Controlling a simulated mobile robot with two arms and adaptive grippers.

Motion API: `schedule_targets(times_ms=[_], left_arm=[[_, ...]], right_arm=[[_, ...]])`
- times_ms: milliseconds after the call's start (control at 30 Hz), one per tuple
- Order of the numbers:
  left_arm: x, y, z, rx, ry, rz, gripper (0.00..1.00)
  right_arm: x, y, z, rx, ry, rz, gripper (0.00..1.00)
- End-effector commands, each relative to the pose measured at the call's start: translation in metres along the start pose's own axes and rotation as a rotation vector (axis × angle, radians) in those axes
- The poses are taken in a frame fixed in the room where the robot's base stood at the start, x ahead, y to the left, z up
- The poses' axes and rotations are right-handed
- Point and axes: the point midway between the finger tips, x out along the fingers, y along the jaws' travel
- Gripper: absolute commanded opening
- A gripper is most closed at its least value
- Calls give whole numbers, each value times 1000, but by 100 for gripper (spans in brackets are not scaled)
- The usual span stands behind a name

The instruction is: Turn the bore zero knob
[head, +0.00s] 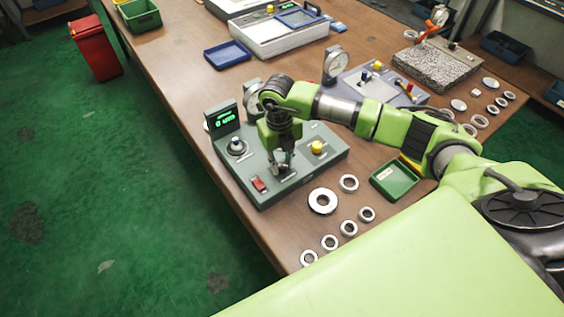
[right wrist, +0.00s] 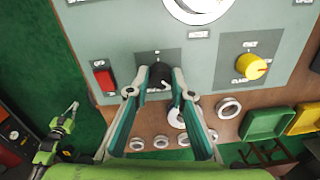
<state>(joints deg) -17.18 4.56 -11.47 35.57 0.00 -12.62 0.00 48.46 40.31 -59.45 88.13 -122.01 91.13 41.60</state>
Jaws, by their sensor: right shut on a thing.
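The grey-green gauge unit (head: 310,182) sits on the wooden bench, with a lit green display (head: 225,117) at its left back corner. My right gripper (head: 281,166) reaches down to its front panel. In the right wrist view my right gripper (right wrist: 160,83) is shut on a small black knob (right wrist: 157,75), taken to be the bore zero knob.
A red switch (head: 259,184) lies left of the knob and a yellow knob (head: 317,147) right of it. Several metal rings (head: 322,201) and a green tray (head: 394,180) are on the bench near the unit. Another gauge unit (head: 415,97) stands behind my right arm.

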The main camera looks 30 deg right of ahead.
Motion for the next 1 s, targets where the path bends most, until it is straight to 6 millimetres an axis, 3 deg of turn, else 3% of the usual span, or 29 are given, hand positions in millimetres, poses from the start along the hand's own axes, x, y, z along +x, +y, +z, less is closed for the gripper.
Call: schedule_targets(times_ms=[267, 1000], left_arm=[[19, 0, 2, 0, 0, 0, 0], [94, 2, 9, 0, -1, 0, 0]], right_arm=[[3, -1, 1, -129, -8, -1, 0], [3, -1, 0, -787, -34, -2, 0]])
